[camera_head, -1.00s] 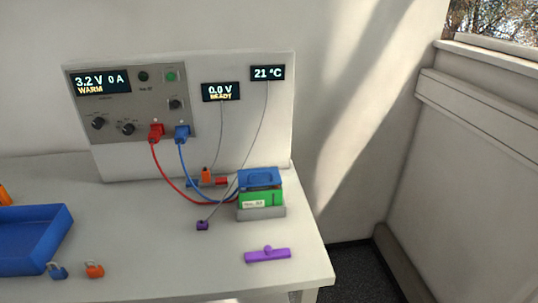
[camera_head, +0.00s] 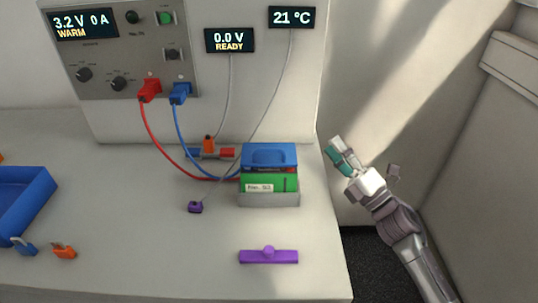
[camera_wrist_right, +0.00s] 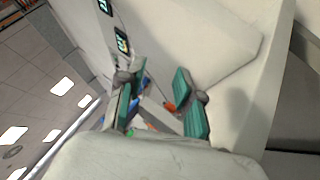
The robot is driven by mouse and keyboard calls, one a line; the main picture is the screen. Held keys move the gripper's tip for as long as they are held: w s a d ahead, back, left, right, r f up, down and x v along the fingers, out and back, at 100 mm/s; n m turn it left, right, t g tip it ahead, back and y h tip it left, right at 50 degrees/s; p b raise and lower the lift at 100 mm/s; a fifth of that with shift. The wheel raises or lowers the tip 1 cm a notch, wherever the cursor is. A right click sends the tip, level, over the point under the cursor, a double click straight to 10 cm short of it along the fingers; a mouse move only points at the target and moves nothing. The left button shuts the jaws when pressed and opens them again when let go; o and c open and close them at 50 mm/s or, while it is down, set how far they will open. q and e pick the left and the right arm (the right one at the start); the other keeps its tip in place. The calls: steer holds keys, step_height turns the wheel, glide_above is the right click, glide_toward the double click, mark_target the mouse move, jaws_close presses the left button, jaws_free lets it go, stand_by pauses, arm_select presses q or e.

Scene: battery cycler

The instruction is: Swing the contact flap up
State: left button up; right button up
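The blue contact flap (camera_head: 269,156) lies down over the top of the green battery cell (camera_head: 270,183), which sits in a grey holder (camera_head: 268,199) near the table's right edge. Red and blue leads run to its left side. My right gripper (camera_head: 337,151) is off the table's right edge, to the right of the flap and apart from it. In the right wrist view its two teal fingers (camera_wrist_right: 158,105) stand apart with nothing held between them; part of the blue flap shows small beyond them. My left gripper is not in view.
A blue tray (camera_head: 22,205) and two clips are at left.

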step_height(320, 180, up, 5)
steer(key=s+a+n+g+y, duration=0.25)
steer(key=n+g+y, duration=0.45)
steer(key=n, duration=0.5)
steer(key=n+g+h, duration=0.3)
steer(key=n+g, duration=0.8)
steer(key=n, duration=0.1)
glide_toward(269, 151)
steer(key=a+p, duration=0.3)
steer(key=a, duration=0.5)
steer(key=shift+w+a, duration=0.15)
steer(key=shift+a, duration=0.1)
steer(key=shift+a+f, duration=0.15)
steer(key=shift+a, duration=0.6)
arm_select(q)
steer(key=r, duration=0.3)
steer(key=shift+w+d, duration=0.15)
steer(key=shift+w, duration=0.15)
arm_select(e)
jaws_close()
